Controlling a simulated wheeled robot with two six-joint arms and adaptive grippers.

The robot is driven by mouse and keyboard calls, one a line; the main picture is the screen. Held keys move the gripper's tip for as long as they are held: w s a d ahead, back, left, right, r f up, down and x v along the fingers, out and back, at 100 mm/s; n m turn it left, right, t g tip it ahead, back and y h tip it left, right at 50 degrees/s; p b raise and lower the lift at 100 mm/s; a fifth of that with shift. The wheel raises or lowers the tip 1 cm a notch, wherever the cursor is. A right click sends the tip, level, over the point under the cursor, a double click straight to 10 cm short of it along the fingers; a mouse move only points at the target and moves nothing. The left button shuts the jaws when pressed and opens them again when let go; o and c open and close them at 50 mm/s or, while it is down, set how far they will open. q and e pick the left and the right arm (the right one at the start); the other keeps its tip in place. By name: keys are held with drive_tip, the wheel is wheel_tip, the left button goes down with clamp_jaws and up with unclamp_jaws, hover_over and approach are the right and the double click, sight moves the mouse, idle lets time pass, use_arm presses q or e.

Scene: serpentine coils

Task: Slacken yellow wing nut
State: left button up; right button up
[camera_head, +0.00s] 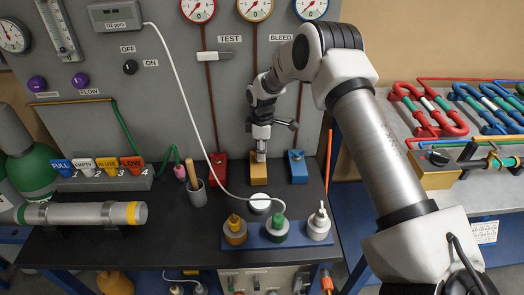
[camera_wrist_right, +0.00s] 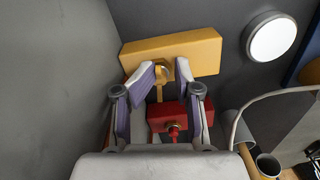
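The yellow block (camera_head: 259,181) stands at the foot of the grey panel, between a red block (camera_head: 220,165) and a blue block (camera_head: 297,170). Its small brass-yellow wing nut (camera_wrist_right: 161,71) shows in the right wrist view, at the edge of the yellow block (camera_wrist_right: 195,50). My right gripper (camera_head: 261,156) points down above the yellow block. In the wrist view its fingers (camera_wrist_right: 166,73) are apart, one on each side of the nut. I cannot tell whether either finger touches it. The red block (camera_wrist_right: 178,116) shows between the fingers, lower in the picture. My left gripper is not in view.
A blue rack (camera_head: 263,240) holds bottles. A grey cup (camera_head: 196,192) stands left. A cylinder (camera_head: 85,213) lies far left. Coils (camera_head: 430,110) are on the right bench. The grey panel (camera_wrist_right: 50,75) is close beside my gripper.

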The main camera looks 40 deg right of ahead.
wheel_tip(320, 180, up, 12)
idle(0.6)
drive_tip(key=shift+f, duration=0.1)
